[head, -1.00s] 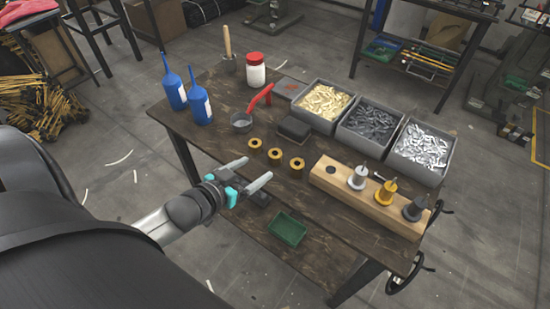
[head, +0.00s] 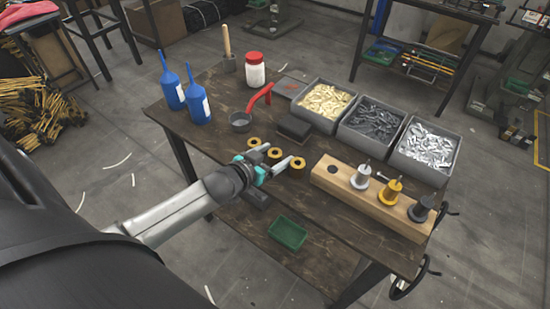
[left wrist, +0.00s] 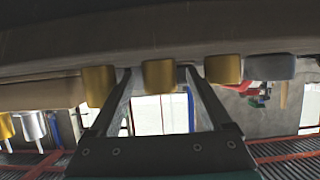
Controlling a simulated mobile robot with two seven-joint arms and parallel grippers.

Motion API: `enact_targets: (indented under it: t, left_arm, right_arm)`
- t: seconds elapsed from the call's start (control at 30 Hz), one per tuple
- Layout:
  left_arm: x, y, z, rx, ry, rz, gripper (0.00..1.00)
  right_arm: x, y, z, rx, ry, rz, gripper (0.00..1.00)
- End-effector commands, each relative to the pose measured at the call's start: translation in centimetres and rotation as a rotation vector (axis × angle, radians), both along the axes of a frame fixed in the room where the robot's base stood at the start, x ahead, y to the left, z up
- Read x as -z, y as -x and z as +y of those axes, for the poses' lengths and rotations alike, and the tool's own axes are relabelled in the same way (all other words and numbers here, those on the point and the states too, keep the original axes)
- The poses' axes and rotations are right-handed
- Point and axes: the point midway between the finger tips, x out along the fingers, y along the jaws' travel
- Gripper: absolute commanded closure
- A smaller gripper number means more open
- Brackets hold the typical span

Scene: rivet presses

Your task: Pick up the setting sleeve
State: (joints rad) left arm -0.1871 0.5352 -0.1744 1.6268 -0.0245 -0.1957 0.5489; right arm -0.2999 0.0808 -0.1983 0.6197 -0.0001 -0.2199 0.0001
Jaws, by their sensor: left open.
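Three short brass-coloured sleeves with dark bores stand in a slanting row on the wooden table: the left sleeve (head: 253,142), the middle sleeve (head: 275,152) and the right sleeve (head: 298,163). I cannot tell them apart by looks. My left gripper (head: 277,156) is open, low at the row, its fingers pointing at the middle sleeve. In the left wrist view, the middle sleeve (left wrist: 158,76) shows between the two finger tips (left wrist: 158,72), with another sleeve on each outer side. I cannot tell whether a finger touches any. My right gripper is not in view.
A wooden block (head: 330,180) with silver, yellow and dark pinned pieces stands right of the row. A grey cup (head: 240,122), a red-handled tool (head: 262,95) and a dark pad (head: 294,128) lie behind. Grey bins (head: 340,135) line the back right. A green tray (head: 288,233) sits below.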

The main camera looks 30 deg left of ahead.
Motion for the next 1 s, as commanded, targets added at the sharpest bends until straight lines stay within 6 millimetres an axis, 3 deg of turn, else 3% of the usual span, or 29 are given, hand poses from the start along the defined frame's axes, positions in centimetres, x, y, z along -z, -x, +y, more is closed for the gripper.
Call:
enact_targets:
  t: [0.3, 1.0]
  left_arm:
    - [0.11, -0.34, -0.01, 0.000, 0.000, 0.000, 0.18]
    - [0.12, -0.31, -0.03, 0.000, 0.000, 0.000, 0.96]
  right_arm:
    - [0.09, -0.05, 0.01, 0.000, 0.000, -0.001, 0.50]
    - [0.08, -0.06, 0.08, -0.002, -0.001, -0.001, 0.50]
